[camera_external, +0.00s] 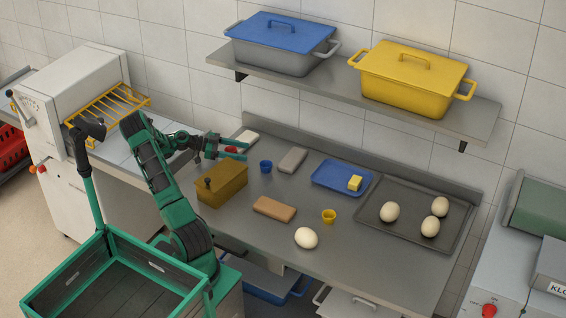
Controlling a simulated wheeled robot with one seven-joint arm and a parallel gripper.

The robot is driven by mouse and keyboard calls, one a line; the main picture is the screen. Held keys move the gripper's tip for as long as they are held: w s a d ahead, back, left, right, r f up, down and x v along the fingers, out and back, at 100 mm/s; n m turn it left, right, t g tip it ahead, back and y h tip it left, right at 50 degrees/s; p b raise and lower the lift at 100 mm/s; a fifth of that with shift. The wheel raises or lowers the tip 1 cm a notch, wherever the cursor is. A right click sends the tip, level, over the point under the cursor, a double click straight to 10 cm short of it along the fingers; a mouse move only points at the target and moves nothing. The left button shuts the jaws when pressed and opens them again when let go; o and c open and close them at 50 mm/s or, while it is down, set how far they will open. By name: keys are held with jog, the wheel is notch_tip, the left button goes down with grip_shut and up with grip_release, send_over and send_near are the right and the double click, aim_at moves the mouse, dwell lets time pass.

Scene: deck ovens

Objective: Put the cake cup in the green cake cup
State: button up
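My gripper (240,150) reaches over the back left of the steel counter, with its two green fingers apart. A small red thing (231,149), possibly a cake cup, shows between the fingers, partly hidden by them. I cannot tell whether it is held or lies behind them. A small blue cup (266,166) stands upright on the counter, just right of and below the fingertips. A small yellow cup (329,216) stands upright nearer the front, right of the brown block. I see no green cake cup in this view.
A shelf (345,88) with lidded pots hangs above.

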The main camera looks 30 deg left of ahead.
aim_at(229, 148)
jog(key=shift+s+f, duration=0.1)
jog(key=shift+f, duration=0.3)
jog(key=shift+r, duration=0.45)
jog(key=v, duration=0.5)
jog(key=shift+r, duration=0.2)
notch_tip(229, 148, up, 6)
jog(key=shift+f, duration=0.1)
jog(key=shift+r, duration=0.75)
